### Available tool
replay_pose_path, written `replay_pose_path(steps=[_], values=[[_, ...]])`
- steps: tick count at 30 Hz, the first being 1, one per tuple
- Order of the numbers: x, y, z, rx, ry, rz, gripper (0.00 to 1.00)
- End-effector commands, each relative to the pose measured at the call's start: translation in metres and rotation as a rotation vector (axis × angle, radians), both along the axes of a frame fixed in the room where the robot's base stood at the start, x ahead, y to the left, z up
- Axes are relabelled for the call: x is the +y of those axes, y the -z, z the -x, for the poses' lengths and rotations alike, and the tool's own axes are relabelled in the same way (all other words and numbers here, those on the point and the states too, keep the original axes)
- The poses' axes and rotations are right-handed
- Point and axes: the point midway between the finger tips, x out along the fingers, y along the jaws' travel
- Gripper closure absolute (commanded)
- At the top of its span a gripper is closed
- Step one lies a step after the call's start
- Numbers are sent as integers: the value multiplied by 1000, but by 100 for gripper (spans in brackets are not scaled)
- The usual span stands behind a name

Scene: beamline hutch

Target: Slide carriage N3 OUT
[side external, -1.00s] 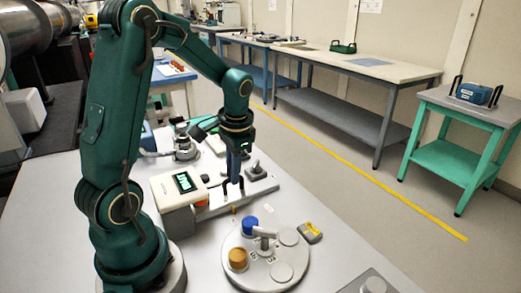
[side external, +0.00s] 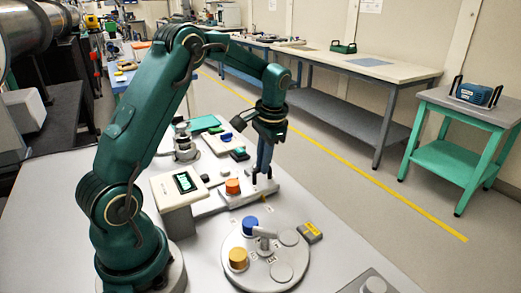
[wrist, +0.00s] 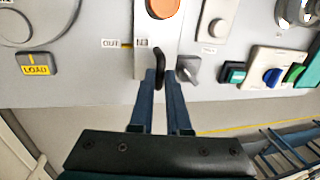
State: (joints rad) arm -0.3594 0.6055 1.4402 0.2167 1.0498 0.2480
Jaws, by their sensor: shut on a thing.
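Carriage N3 is a pale sliding strip (side external: 246,198) carrying an orange round piece (side external: 232,186) clear of the white reader box (side external: 178,190). In the wrist view the carriage (wrist: 146,68) shows its N3 label level with the OUT label (wrist: 110,43), a short yellow mark between them. A dark upright handle (wrist: 158,60) stands at the carriage's near end. My gripper (wrist: 161,74) is shut on this handle, its blue fingers either side. In the side view my gripper (side external: 263,177) is low at the carriage's outer end.
A round turntable (side external: 262,268) with blue and yellow-orange pieces stands in front. A yellow LOAD pad (wrist: 37,68) lies to one side. A grey knob (wrist: 188,66) sits close to my fingers. Boxes with green and blue controls (wrist: 270,73) stand farther right.

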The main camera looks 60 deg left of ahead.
Motion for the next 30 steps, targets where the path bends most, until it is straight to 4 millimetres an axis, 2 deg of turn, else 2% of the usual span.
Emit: replay_pose_path(steps=[1,2,3,4,14,24,30], values=[[1,-1,-6,-23,4,-4,100],[1,-1,-6,-23,4,-4,74],[0,-1,-6,-23,4,-3,59],[0,-1,-5,-22,3,-3,55],[0,-3,-4,-16,3,-2,55],[-8,-43,-5,-20,4,-3,55],[-10,-51,-4,-18,4,-2,55]])
